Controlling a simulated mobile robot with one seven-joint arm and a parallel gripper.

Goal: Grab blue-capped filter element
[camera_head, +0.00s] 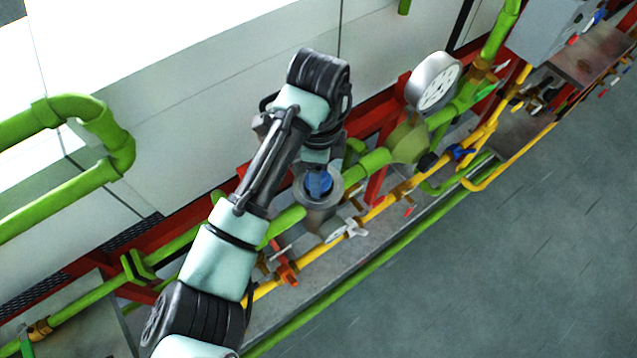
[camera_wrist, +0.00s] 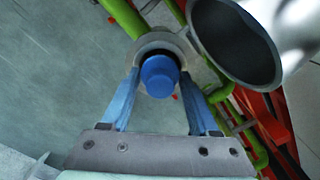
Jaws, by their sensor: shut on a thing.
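The filter element's blue cap (camera_wrist: 160,76) shows in the wrist view, in the round mouth of a grey housing (camera_head: 322,217). In the head view the blue cap (camera_head: 318,182) is partly hidden under my arm. My gripper (camera_wrist: 160,80) comes in over the housing, with one blue finger on either side of the cap, and is shut on it. The element's body below the cap is hidden. Whether it has lifted from the housing cannot be told.
A silver open-ended cylinder (camera_wrist: 285,30) looms close at the upper right of the wrist view. Green pipes (camera_head: 370,163) and a yellow pipe (camera_head: 380,205) run beside the housing. A round gauge (camera_head: 435,84) stands beyond it. Grey floor (camera_head: 480,270) is clear at the right.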

